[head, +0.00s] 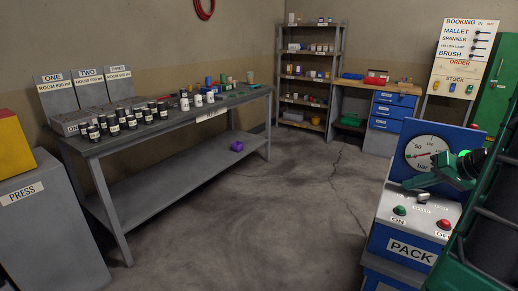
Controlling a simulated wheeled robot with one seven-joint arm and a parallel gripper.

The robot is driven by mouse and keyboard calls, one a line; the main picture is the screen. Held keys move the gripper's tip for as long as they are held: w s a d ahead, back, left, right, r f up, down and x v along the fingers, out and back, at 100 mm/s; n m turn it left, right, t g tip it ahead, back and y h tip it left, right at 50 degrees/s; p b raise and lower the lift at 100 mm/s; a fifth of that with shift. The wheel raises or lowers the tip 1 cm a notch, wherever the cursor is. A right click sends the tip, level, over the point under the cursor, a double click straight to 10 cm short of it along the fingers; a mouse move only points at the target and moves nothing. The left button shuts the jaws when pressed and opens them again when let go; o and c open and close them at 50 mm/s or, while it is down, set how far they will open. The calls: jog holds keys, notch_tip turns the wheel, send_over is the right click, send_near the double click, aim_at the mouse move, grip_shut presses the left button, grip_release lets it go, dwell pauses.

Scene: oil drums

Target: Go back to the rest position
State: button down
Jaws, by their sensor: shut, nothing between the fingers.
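My gripper (412,183) shows at the right, dark green, in front of the blue PACK machine (384,225). Its fingers point left, below the white pressure gauge (428,153), and look shut with nothing held. I cannot tell how far it is from the machine's face. My dark green arm fills the lower right corner.
A long grey bench (165,125) with dark and white canisters stands at the left, near a grey PRESS cabinet (50,225). A purple object (237,146) lies on its lower shelf. Shelves (312,75) and a blue drawer bench (390,112) stand behind. The central floor is clear.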

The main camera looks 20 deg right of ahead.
jog(key=s+a+f+g+h, duration=0.1)
jog(key=s+a+g, duration=0.2)
jog(key=a, duration=0.4)
jog(key=s+a+f+g, duration=0.1)
jog(key=s+a+g, duration=0.1)
jog(key=a, duration=0.5)
jog(key=s+a+g, duration=0.2)
jog(key=s+a, duration=0.2)
jog(key=s, duration=0.3)
jog(key=s+a+g+h, duration=0.1)
jog(key=s+a, duration=0.3)
jog(key=s, duration=0.3)
jog(key=shift+s+f+m+g, duration=0.2)
jog(key=shift+m+g, duration=0.1)
jog(key=shift+g, duration=0.1)
jog(key=shift+w, duration=0.15)
jog(key=shift+w+f+h, duration=0.25)
jog(key=shift+w+h, duration=0.05)
jog(key=shift+w, duration=0.2)
